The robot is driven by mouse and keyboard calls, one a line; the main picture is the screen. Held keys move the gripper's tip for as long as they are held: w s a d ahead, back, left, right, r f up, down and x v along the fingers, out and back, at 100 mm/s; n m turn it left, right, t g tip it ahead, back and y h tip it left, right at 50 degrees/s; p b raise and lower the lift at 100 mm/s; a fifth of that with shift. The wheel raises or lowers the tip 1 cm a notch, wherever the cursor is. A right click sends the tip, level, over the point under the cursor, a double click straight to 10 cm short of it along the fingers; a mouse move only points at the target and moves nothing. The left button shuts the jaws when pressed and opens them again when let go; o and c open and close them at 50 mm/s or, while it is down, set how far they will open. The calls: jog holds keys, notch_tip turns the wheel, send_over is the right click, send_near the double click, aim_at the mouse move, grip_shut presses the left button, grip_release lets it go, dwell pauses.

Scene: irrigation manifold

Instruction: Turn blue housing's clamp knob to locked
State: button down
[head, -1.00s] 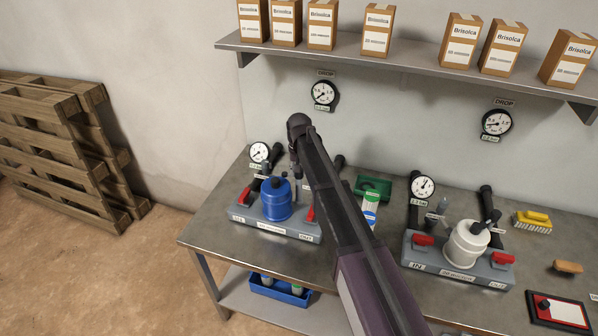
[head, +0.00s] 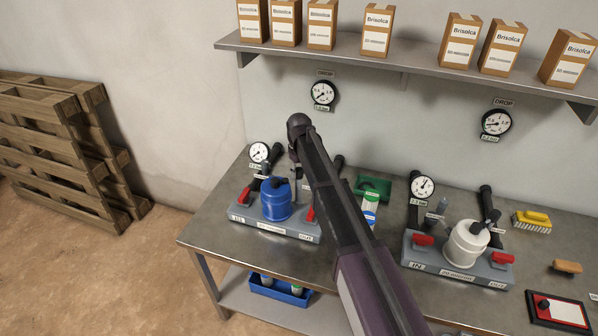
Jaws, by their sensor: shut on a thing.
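The blue housing (head: 277,206) stands upright on a grey manifold base at the left of the bench, with a dark part on its top. My gripper (head: 295,193) points down just behind and to the right of the housing, close to its upper edge. It is shut on the clamp knob. The fingertips are small and dark here, and the knob is hidden by the gripper, so its turn position cannot be read. Red valve handles stand on both sides of the base, the left one (head: 243,195) and the right one (head: 311,214).
A white housing (head: 465,246) with red handles stands on a second base to the right. Gauges (head: 259,152) rise behind. A yellow brush (head: 532,221) lies far right. A shelf with boxes (head: 403,62) hangs above.

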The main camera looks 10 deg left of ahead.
jog(key=shift+s+d, duration=0.15)
jog(key=shift+s, duration=0.05)
jog(key=c, duration=0.5)
grip_release()
jog(key=shift+f, duration=0.1)
jog(key=shift+c, duration=0.2)
jog(key=shift+o, duration=1.2)
jog(key=shift+w, duration=0.1)
jog(key=shift+w, duration=0.1)
jog(key=shift+m, duration=0.3)
